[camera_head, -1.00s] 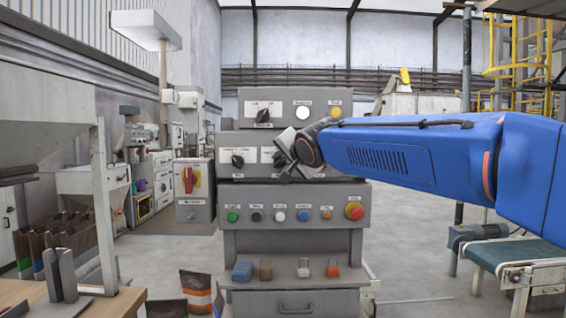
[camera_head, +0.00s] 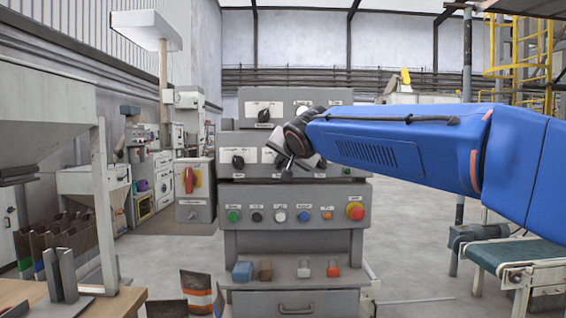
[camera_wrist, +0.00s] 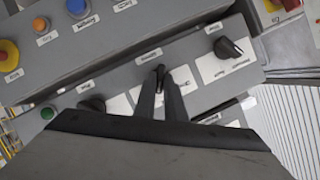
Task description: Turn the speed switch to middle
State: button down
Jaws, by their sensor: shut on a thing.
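A grey control cabinet (camera_head: 262,189) carries several black rotary switches on its upper panels. My gripper (camera_head: 281,161) is at the middle panel, and its two fingers are shut on a dark switch knob (camera_wrist: 160,72) with a white plate beside it. I cannot read its label well enough to confirm that it is the speed switch. Another black switch (camera_head: 238,160) stands to its left in the head view and appears at right in the wrist view (camera_wrist: 232,48). A further black knob (camera_wrist: 93,104) sits on the other side. My gripper and arm hide the panel's right part in the head view.
Below are a row of push buttons and a red emergency stop (camera_head: 355,210). A top panel with a black switch (camera_head: 263,115) stands above. A shelf (camera_head: 292,283) holds small blocks and padlocks. A conveyor (camera_head: 515,255) is at right.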

jog(key=n+h, duration=0.3)
jog(key=n, duration=0.1)
jog(key=shift+a+r+g, duration=0.1)
jog(key=shift+a+g, duration=0.2)
dwell(0.5)
jog(key=c, duration=1.8)
grip_release()
jog(key=v, duration=1.7)
jog(key=shift+s+a, duration=0.15)
jog(key=shift+s, duration=0.1)
